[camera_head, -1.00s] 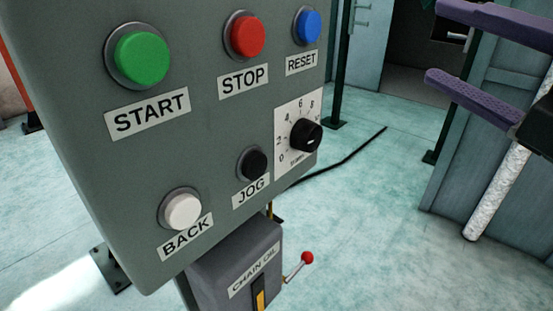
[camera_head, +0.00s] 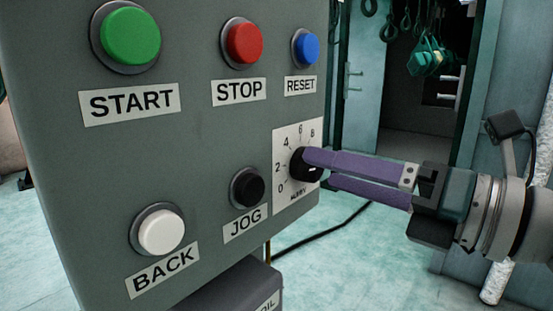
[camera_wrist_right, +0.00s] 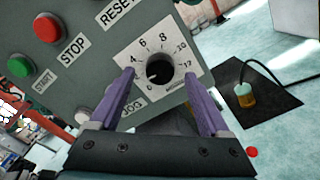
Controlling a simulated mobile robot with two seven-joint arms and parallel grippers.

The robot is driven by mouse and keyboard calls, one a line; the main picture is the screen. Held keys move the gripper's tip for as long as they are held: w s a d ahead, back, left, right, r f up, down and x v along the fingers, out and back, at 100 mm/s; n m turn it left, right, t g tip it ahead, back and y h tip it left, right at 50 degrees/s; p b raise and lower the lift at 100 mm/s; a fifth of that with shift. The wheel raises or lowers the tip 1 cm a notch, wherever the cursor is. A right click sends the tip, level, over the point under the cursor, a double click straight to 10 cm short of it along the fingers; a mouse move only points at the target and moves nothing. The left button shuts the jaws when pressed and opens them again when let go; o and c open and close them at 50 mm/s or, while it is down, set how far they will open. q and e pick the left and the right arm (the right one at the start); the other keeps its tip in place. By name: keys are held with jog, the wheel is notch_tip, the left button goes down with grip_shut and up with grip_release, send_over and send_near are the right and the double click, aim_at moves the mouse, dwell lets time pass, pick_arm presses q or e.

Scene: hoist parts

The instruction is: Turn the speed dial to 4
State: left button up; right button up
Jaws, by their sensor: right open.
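The speed dial is a black knob (camera_head: 300,166) on a white scale plate (camera_head: 285,146) at the right edge of the grey control panel. The plate's numbers run from 0 upward. In the right wrist view the knob (camera_wrist_right: 159,70) lies between and beyond the two purple fingers. My right gripper (camera_head: 318,170) is open, with its fingertips at the knob in the head view. I cannot tell whether the fingers touch it. The knob's pointer is hard to read. My left gripper is not in view.
The panel (camera_head: 200,150) also carries a green START button (camera_head: 131,36), red STOP (camera_head: 244,42), blue RESET (camera_head: 307,47), black JOG (camera_head: 248,188) and white BACK (camera_head: 161,231). A black cable (camera_head: 325,237) runs along the floor behind. Green hooks (camera_head: 428,55) hang in the back doorway.

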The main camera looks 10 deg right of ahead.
jog(key=shift+x, duration=0.9)
jog(key=shift+c, duration=0.3)
grip_shut()
